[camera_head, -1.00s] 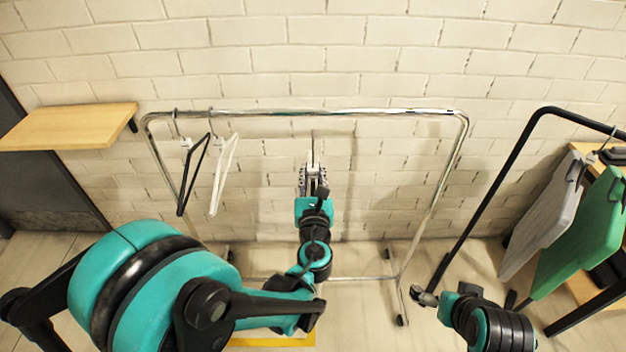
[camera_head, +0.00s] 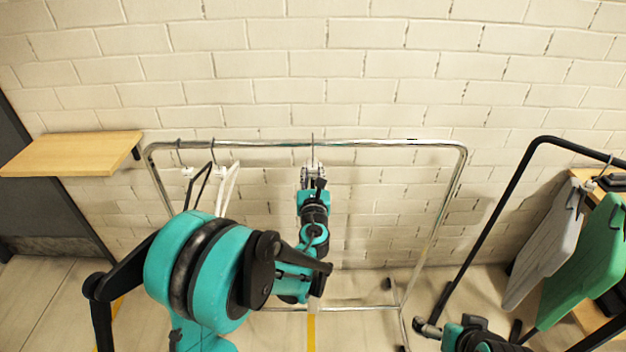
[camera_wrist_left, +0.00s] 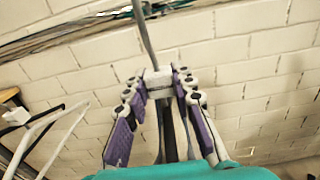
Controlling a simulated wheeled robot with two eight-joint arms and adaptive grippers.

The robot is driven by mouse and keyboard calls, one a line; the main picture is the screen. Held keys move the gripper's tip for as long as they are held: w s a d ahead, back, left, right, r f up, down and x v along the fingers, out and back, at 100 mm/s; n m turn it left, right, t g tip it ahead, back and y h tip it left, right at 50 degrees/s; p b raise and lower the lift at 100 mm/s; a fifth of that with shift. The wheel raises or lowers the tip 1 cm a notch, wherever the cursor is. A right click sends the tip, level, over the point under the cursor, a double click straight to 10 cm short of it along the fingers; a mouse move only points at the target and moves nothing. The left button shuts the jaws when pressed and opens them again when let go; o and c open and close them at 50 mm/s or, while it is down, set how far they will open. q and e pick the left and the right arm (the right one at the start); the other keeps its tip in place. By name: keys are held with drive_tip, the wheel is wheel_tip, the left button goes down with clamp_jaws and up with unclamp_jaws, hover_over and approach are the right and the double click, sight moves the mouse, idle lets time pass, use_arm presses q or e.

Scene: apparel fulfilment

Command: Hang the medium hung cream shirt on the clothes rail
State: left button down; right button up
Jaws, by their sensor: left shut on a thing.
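The chrome clothes rail (camera_head: 380,143) stands against the wall. My left gripper (camera_head: 313,172) is just below its bar, left of the middle. It is shut on the hanger neck, a pale block (camera_wrist_left: 158,80) with a thin metal hook (camera_wrist_left: 143,35) rising from it. In the head view the hook (camera_head: 313,140) crosses the bar's line and its tip shows slightly above; I cannot tell whether it touches. The cream shirt itself is not discernible, hidden behind my arm and fingers. My right gripper (camera_head: 427,329) is low at the right, small and partly cut off.
A black hanger (camera_head: 203,180) and a white hanger (camera_head: 228,188) hang at the rail's left end. A black rack (camera_head: 500,200) with a grey garment (camera_head: 548,245) and a green garment (camera_head: 590,260) stands right. A wooden shelf (camera_head: 70,155) is left. The bar's middle and right are clear.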

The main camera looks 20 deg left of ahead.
sight(313, 179)
use_arm(q)
drive_tip(key=x, duration=0.3)
drive_tip(key=shift+w+a, duration=0.1)
drive_tip(key=shift+w, duration=0.1)
drive_tip(key=shift+w+f+b, duration=0.15)
drive_tip(key=shift+f+b, duration=0.45)
drive_tip(key=shift+f, duration=0.3)
drive_tip(key=shift+f+b, duration=0.4)
drive_tip(key=shift+f, duration=0.05)
drive_tip(key=c, duration=1.2)
unclamp_jaws()
drive_tip(key=v, duration=1.2)
